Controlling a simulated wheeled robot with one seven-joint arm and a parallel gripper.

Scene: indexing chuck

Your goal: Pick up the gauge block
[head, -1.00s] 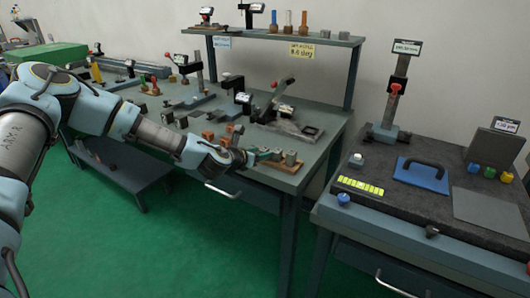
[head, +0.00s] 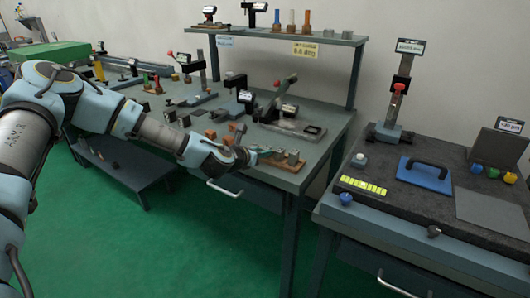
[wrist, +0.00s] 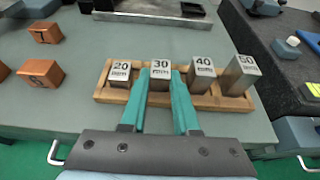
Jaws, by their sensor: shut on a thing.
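Several gauge blocks, marked 20, 30, 40 and 50, stand in a wooden rack (wrist: 105,94) in the wrist view. The 30 block (wrist: 160,72) is between the two teal fingers of my gripper (wrist: 162,85), which is shut on it. It still stands in line with the others, and I cannot tell whether it is clear of the rack floor. The 20 block (wrist: 120,72) is just left of the fingers. The 40 block (wrist: 202,70) is close on the right, with the 50 block (wrist: 241,74) beyond it. In the head view my gripper (head: 250,156) is at the bench's front edge, partly hiding the rack.
Orange-brown blocks (wrist: 42,73) lie left of the rack. A fixture with a lever (head: 285,115) stands behind it on the bench. To the right, across a gap, a dark granite plate (head: 415,215) carries a blue handled block (head: 424,176) and a gauge stand (head: 390,125).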

